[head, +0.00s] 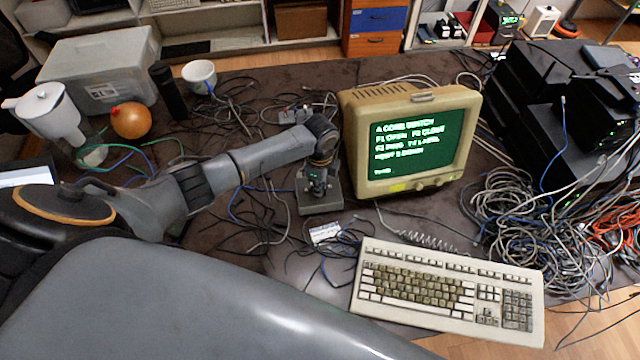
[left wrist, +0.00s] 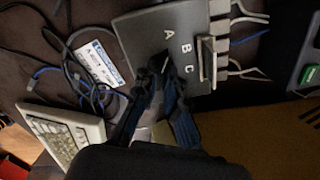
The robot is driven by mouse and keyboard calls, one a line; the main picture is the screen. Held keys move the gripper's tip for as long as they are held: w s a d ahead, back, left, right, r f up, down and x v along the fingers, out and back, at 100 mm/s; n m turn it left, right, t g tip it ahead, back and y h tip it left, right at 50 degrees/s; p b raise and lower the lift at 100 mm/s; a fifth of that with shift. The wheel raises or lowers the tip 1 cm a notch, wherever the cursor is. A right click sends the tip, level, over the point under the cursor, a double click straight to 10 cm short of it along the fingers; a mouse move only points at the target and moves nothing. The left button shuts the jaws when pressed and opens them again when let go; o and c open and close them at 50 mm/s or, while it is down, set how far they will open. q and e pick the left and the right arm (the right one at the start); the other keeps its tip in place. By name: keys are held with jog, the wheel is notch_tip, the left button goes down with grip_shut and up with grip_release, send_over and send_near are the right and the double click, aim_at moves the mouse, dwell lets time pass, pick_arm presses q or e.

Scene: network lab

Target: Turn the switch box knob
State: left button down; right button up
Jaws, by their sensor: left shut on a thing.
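The grey switch box (head: 320,203) stands on the dark table, left of the old computer monitor. In the left wrist view its face (left wrist: 133,38) shows the letters A, B and C beside the knob area. My left gripper (head: 317,186) is at the front of the box. It also shows in the left wrist view (left wrist: 166,82), with its fingers shut at the knob near the letter A. The knob itself is mostly hidden between the fingers. My right gripper is not in view.
The beige monitor (head: 350,150) with a green screen stands just right of the box. A keyboard (head: 450,290) lies in front. Loose cables (head: 545,215) cover the right side, and more lie around the box. A white label (head: 325,233) lies in front of the box.

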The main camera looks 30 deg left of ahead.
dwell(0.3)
pick_arm(q)
jog(key=c, duration=1.4)
grip_release()
notch_tip(320, 180, up, 12)
